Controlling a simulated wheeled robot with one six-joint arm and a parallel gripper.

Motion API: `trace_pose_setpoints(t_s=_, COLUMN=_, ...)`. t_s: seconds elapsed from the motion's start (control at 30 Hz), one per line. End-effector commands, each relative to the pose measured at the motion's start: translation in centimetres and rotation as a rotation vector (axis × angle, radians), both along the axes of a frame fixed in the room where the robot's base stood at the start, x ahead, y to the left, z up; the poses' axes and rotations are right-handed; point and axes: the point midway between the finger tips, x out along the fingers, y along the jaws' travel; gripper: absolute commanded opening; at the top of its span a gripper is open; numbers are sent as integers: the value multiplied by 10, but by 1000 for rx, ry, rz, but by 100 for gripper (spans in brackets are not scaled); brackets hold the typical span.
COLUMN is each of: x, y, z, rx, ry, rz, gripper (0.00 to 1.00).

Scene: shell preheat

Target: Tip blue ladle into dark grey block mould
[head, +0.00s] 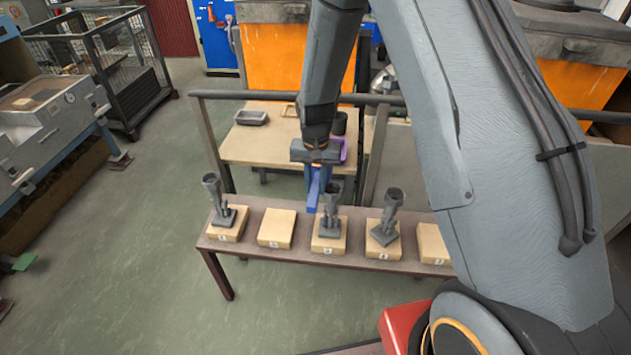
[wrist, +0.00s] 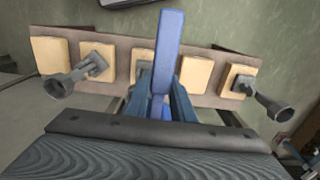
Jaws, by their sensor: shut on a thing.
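My gripper (head: 316,168) is shut on the blue ladle (head: 314,190), above the gap between the front table and the rear bench. In the wrist view the ladle's long blue handle (wrist: 168,45) runs up from between the blue fingers (wrist: 164,110) of my gripper. The ladle's bowl is mostly hidden, so I cannot tell its tilt or contents. A dark grey, shallow, open block-shaped mould (head: 251,118) sits on the rear bench, left of my gripper and apart from it.
The front table (head: 290,257) carries a row of tan blocks (head: 276,229), some topped by grey funnel-like shells (head: 213,190). The rear bench (head: 257,147) also holds a tan tray (head: 289,110), a dark cup (head: 339,123) and a purple tray (head: 344,150). A rail (head: 240,95) runs behind.

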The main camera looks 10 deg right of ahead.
Motion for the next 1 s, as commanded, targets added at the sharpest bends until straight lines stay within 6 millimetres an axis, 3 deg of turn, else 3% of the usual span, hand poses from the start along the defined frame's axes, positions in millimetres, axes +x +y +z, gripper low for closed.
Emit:
trace_pose_setpoints(t_s=0.2, x=0, y=0, z=-10, rx=1, ry=-1, rz=0, gripper=0)
trace_pose_setpoints(t_s=0.63, x=0, y=1, z=-10, rx=166, ry=-50, rz=-4, gripper=0)
trace_pose_setpoints(t_s=1.0, x=1, y=3, z=-10, rx=181, ry=-57, rz=0, gripper=0)
